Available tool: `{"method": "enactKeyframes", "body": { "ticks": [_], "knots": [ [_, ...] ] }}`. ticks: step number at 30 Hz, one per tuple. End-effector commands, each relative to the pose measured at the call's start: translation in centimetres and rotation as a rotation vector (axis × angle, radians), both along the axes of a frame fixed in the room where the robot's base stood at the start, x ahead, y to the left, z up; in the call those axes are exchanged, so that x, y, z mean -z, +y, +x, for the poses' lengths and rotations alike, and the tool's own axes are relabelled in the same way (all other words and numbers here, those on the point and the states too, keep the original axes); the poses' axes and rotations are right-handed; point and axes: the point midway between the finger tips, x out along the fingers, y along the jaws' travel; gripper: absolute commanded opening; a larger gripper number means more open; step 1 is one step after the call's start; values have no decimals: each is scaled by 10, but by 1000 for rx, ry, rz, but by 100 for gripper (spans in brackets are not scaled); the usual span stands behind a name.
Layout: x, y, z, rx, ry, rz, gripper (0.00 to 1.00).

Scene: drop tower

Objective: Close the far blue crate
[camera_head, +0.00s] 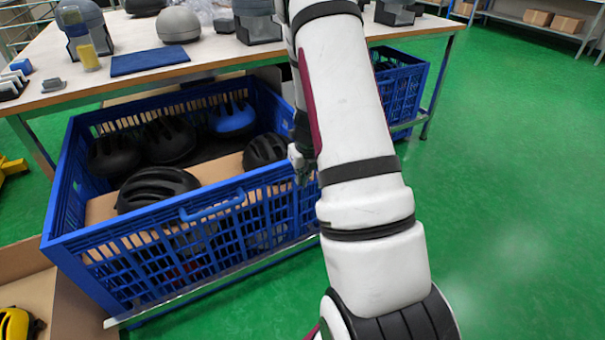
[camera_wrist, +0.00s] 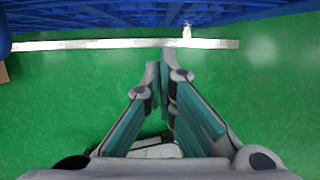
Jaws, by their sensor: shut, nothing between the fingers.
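A blue slatted crate (camera_head: 403,85) stands under the right end of the workbench, partly hidden behind my arm. A larger-looking, nearer blue crate (camera_head: 215,233) juts out from under the bench at left, with black helmets and one blue helmet inside. My gripper (camera_head: 302,170) points down beside the right end of the nearer crate; my arm hides part of it. In the wrist view my gripper (camera_wrist: 165,68) is shut and empty above green floor. Blue crate wall (camera_wrist: 120,20) crosses the top of that view; I cannot tell which crate it belongs to.
A metal rail (camera_wrist: 100,44) runs below the crate wall in the wrist view. The workbench (camera_head: 215,50) holds helmets and stands. An open cardboard box (camera_head: 55,300) is at lower left. The green floor (camera_head: 510,180) at right is clear.

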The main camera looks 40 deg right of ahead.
Motion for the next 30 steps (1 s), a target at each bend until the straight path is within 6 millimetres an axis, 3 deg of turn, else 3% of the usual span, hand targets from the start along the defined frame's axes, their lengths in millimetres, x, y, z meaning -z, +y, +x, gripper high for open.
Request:
{"method": "enactKeyframes", "body": {
  "ticks": [3, 8, 30],
  "knots": [
    [-3, -5, 21, -6, -4, -6, 0],
    [-4, -10, 33, -4, -4, -4, 0],
    [-6, -13, 48, -5, -3, -4, 0]
  ]
}}
